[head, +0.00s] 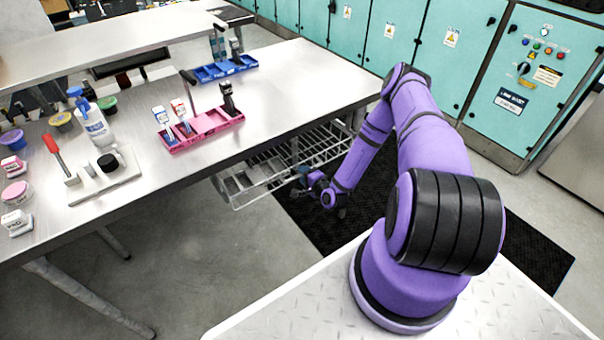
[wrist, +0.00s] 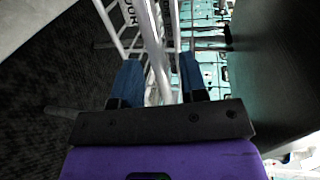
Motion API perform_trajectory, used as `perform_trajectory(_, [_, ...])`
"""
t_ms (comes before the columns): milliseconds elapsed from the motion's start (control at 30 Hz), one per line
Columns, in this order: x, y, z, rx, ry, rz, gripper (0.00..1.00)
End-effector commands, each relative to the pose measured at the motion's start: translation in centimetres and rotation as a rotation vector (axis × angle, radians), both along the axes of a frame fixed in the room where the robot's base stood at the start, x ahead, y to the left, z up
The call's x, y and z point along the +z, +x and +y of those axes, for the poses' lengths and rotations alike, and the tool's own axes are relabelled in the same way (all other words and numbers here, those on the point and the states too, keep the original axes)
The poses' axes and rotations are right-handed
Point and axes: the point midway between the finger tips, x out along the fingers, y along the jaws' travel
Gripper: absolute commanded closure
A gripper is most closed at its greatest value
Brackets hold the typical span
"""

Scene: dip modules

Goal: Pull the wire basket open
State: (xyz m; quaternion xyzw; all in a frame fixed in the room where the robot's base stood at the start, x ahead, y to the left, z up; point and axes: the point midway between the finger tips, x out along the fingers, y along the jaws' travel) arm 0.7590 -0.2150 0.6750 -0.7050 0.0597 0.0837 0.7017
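The wire basket (head: 265,184) hangs under the metal workbench and juts out past its edge, with some pale items inside at its left end. My gripper (head: 303,172) is at the basket's near side, low under the bench edge; its fingers are small and partly hidden there. In the wrist view, my gripper's two blue fingers (wrist: 158,70) stand apart, with a bright metal bar of the basket (wrist: 155,50) running between them. A gap shows beside the bar. Whether either finger touches it is hard to tell.
The workbench (head: 270,95) above holds a pink tray (head: 205,128), a blue tray (head: 225,70), a spray bottle (head: 92,125) and several small tubs. A black mat (head: 350,205) lies on the floor below. Teal cabinets (head: 400,40) stand behind.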

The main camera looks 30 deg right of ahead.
Motion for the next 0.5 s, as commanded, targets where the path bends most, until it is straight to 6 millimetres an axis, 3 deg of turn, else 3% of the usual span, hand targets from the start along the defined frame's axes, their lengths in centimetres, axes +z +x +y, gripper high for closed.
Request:
perform_trajectory(200, [-0.27,1.41,0.10,0.001,-0.001,0.000,0.61])
perform_trajectory(467, [-0.29,1.50,0.08,0.000,0.000,0.000,0.61])
perform_trajectory(500, [-0.29,1.50,0.08,0.000,0.000,0.000,0.65])
